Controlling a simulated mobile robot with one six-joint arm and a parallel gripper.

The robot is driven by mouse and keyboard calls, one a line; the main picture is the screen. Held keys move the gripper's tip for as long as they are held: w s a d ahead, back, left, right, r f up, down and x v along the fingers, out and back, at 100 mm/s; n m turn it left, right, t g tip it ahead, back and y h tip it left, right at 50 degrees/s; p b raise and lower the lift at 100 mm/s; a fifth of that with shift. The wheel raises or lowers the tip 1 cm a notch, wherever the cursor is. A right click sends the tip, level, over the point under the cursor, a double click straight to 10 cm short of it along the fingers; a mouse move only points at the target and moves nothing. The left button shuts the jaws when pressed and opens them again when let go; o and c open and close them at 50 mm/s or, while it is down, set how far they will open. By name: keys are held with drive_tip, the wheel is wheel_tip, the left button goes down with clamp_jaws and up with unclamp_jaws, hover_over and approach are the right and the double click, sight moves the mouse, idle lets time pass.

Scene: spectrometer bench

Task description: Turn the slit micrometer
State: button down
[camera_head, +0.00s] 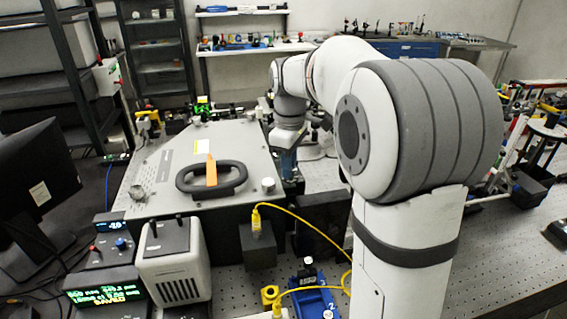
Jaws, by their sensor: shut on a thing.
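The spectrometer (165,165) is a large grey-topped box with a dark handle and an orange tag, left of centre. My gripper (289,172) points down at the box's right edge, at the end of my white arm. It is shut on the slit micrometer, which my gripper and wrist hide, so its scale and angle cannot be read. A small silver knob (268,185) stands on the lid's right front corner, just left of my gripper.
In front stand a grey lamp housing (174,265), a lit display box (105,292) and a dark block (258,248) with a yellow cable (305,223). A blue mount (312,300) sits at the bottom. A monitor (38,180) stands at left. Bare perforated bench (490,245) lies at right.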

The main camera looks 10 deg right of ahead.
drive_tip(key=m, duration=0.4)
drive_tip(key=shift+s+d+m+p, duration=0.1)
drive_tip(key=shift+d+m+p, duration=0.05)
drive_tip(key=shift+m+p, duration=0.2)
drive_tip(key=m, duration=0.4)
drive_tip(key=shift+f+m+p, duration=0.1)
drive_tip(key=shift+m+p, duration=0.15)
drive_tip(key=shift+p, duration=0.15)
drive_tip(key=m, duration=0.4)
drive_tip(key=shift+m, duration=0.3)
drive_tip(key=shift+f+m+p, duration=0.1)
drive_tip(key=shift+m+p, duration=0.35)
drive_tip(key=shift+m, duration=1.75)
drive_tip(key=c, duration=1.3)
unclamp_jaws()
drive_tip(key=shift+c, duration=0.2)
drive_tip(key=shift+r, duration=0.25)
